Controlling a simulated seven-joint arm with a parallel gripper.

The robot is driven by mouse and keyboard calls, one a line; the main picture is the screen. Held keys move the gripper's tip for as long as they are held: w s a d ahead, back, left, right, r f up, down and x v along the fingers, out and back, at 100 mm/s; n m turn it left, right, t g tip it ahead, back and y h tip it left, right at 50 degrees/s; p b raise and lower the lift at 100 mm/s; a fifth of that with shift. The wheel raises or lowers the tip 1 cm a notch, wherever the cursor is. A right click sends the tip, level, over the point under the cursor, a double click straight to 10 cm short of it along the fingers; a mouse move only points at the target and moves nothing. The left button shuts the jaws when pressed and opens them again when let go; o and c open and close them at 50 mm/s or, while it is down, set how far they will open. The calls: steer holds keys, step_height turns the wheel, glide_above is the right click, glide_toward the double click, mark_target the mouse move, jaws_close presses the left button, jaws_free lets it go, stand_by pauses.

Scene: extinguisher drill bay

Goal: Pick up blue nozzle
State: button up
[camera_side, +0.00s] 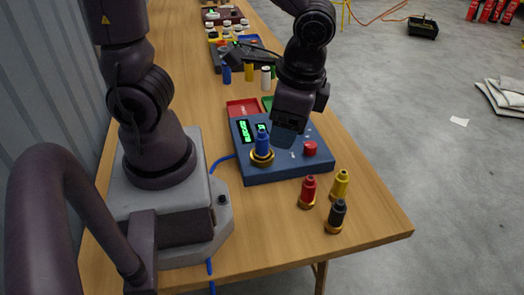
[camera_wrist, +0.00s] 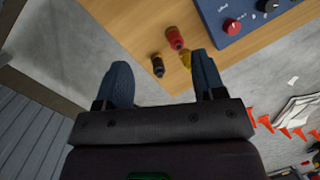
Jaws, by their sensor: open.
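The blue nozzle (camera_side: 262,142) stands upright on a gold base on the blue console (camera_side: 287,165), near the lit green display. It does not show in the wrist view. My gripper (camera_side: 287,136) is above the console, to the right of the blue nozzle and apart from it in the side view. Its dark blue fingers blend with the console there. In the wrist view my gripper (camera_wrist: 164,82) has its two fingers spread wide with nothing held between them.
A red nozzle (camera_side: 308,192), a yellow nozzle (camera_side: 340,185) and a black nozzle (camera_side: 336,216) stand at the table's front right corner. The console has a red knob (camera_side: 310,148). Red (camera_side: 242,108) and green trays lie behind it. More coloured cylinders stand farther back.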

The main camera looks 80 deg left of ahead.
step_height(320, 180, down, 7)
steer(key=m+g+y, duration=0.3)
steer(key=m+y, duration=0.1)
steer(key=m, duration=0.1)
steer(key=m+t+y, duration=0.2)
steer(key=m+y, duration=0.4)
steer(key=y, duration=0.1)
glide_toward(265, 145)
steer(key=x, duration=0.6)
steer(key=shift+w+r, duration=0.1)
steer(key=shift+w, duration=0.05)
steer(key=shift+x, duration=3)
steer(key=shift+d, duration=0.1)
steer(key=c, duration=1.2)
steer(key=shift+o, duration=0.2)
